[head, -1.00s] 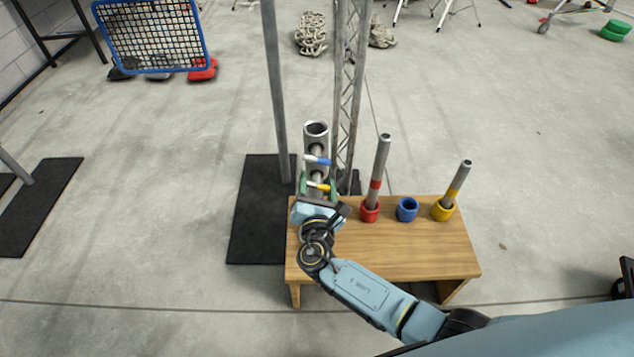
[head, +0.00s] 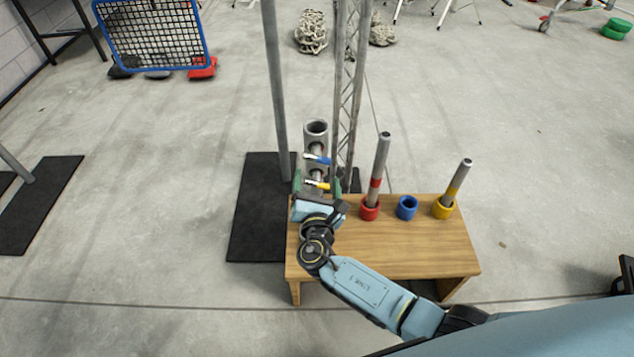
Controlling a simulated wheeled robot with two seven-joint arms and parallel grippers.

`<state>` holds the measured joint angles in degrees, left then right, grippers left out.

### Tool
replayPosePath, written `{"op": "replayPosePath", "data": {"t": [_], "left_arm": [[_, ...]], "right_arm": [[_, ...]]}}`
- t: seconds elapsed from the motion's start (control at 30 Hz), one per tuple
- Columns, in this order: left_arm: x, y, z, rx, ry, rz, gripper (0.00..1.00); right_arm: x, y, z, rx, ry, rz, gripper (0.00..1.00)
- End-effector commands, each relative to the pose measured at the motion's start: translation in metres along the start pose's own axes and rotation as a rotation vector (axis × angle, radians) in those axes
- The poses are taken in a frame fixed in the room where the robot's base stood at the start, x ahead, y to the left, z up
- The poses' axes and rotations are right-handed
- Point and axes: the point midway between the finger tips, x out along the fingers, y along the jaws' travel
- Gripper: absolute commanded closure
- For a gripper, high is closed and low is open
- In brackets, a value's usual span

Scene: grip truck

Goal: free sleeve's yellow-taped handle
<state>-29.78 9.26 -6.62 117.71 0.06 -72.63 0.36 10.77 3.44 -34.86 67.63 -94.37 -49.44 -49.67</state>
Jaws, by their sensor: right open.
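The grey upright sleeve (head: 316,130) stands behind the left end of the wooden bench. A blue-taped handle (head: 318,158) shows on it, with a yellow-taped handle (head: 318,184) lower down. My right gripper (head: 317,186) is at the yellow-taped handle, with one green-edged finger on each side of it. Its jaws are open. I cannot tell whether the fingers touch the handle, and the gripper body hides the sleeve's lower part. My left gripper is not in view.
The wooden bench (head: 400,245) holds a red cup (head: 369,212) and a yellow cup (head: 443,211), each with a banded grey rod, and an empty blue cup (head: 407,209). A grey pole (head: 276,90) and lattice mast (head: 350,100) rise close to the sleeve. A black mat (head: 255,220) lies left.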

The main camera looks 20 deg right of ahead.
Motion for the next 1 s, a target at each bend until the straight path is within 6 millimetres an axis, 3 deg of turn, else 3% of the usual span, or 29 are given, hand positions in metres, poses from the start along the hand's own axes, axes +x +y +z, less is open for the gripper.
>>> {"op": "replayPosePath", "data": {"t": [0.2,0.27,0.7,1.0], "left_arm": [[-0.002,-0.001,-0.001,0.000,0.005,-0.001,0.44],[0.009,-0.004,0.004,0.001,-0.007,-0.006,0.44],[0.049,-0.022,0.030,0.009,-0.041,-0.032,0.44],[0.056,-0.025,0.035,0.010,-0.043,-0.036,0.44]], "right_arm": [[-0.011,0.000,-0.001,-0.001,0.004,0.000,0.24],[-0.019,0.000,0.000,-0.001,0.004,0.000,0.24],[-0.112,0.000,0.001,0.000,0.002,0.000,0.24],[-0.134,0.000,0.000,0.001,-0.001,0.000,0.24]]}}
